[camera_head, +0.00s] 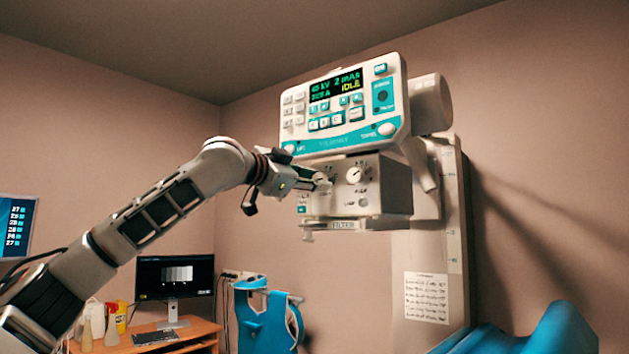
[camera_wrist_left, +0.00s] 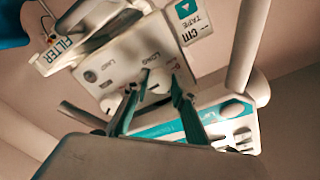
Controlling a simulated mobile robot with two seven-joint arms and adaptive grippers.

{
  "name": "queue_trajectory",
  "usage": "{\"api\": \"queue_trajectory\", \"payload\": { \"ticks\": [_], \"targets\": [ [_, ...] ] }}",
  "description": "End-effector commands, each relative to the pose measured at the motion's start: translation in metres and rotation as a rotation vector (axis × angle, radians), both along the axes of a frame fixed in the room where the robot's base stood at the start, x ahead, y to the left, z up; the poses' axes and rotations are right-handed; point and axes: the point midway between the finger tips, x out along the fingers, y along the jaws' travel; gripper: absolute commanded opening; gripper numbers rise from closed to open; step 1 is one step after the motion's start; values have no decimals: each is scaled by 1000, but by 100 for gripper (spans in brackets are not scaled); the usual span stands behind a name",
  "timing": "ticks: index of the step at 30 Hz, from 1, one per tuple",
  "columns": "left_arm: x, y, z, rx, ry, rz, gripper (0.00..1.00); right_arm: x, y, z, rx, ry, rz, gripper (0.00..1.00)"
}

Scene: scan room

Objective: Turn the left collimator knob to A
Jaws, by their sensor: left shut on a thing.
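The pale collimator box (camera_head: 390,195) hangs under the control panel on the column. The left collimator knob (camera_head: 324,181) is on the left of its front face and is mostly hidden by my left gripper (camera_head: 316,183). The other knob (camera_head: 354,175), white with a dark pointer line, is to its right and is free. In the wrist view the two dark teal fingers of my left gripper (camera_wrist_left: 154,82) stand on either side of the pale left knob (camera_wrist_left: 157,88), shut on it. The knob's pointer and the letter it faces cannot be read. My right gripper is not in view.
The control panel (camera_head: 345,105) with a lit display reading IDLE is just above. A filter slot (camera_head: 343,226) sticks out below the box. A desk with a monitor (camera_head: 175,275) and a blue apron (camera_head: 262,315) stand lower left. Blue padding (camera_head: 560,335) is at lower right.

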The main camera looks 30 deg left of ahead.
Motion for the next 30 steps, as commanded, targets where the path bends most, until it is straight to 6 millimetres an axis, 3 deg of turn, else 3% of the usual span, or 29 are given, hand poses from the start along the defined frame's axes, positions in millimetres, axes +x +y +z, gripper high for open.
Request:
{"api": "queue_trajectory", "payload": {
  "ticks": [11, 22, 30],
  "targets": [
    [1, 0, -1, -170, 16, -1, 4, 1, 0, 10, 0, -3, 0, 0],
    [1, -1, -1, -510, 43, -1, 4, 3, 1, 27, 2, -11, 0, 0],
    [1, 0, -2, -765, 62, 0, 4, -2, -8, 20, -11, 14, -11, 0]
  ]
}}
